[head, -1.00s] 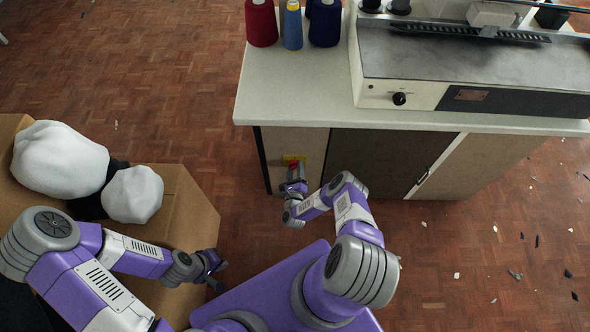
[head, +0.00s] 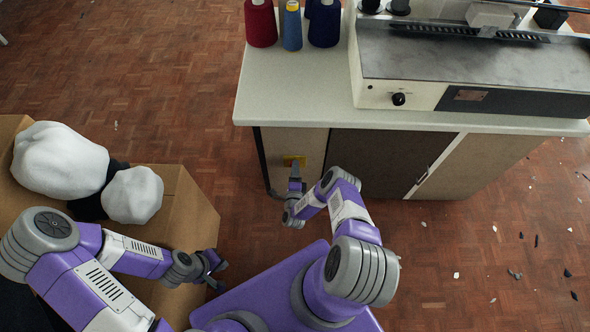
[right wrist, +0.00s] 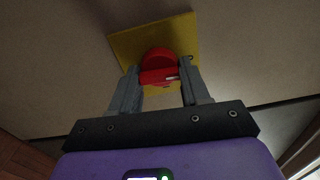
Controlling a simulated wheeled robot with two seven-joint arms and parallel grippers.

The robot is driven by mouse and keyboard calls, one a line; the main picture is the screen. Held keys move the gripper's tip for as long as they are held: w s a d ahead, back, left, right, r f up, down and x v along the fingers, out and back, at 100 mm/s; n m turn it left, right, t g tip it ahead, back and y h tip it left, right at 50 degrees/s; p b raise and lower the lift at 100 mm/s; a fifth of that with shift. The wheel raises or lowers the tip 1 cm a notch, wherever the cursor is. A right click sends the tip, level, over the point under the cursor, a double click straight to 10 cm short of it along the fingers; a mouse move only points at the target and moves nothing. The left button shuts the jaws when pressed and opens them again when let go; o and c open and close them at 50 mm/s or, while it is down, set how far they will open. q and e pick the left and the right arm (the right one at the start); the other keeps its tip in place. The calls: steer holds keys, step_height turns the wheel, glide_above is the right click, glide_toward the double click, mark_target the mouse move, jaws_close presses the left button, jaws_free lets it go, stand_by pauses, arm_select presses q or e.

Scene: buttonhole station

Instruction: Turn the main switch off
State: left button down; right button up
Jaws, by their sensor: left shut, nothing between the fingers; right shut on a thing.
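The main switch is a red rotary knob (right wrist: 158,56) on a yellow plate (right wrist: 125,42); the plate also shows on the desk's front panel in the head view (head: 288,159). My right gripper (right wrist: 160,78) is shut on the knob's red grip bar, one finger at each end. The bar lies nearly level across the wrist picture, with a pale mark near its right end. In the head view my right gripper (head: 296,178) hides the knob. My left gripper (head: 216,270) is shut and empty, low beside the cardboard box.
The desk (head: 290,95) carries thread cones (head: 261,24) and a machine (head: 465,60). A cardboard box (head: 190,215) with white-and-black bundles (head: 60,160) stands at the left. The floor between box and desk is clear; small scraps lie at the right.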

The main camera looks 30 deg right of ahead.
steer(key=shift+n, duration=0.4)
steer(key=o, duration=1)
steer(key=shift+o, duration=0.2)
steer(key=p+v, duration=0.2)
steer(key=v, duration=0.5)
steer(key=shift+s+a, duration=0.2)
steer(key=shift+s, duration=0.1)
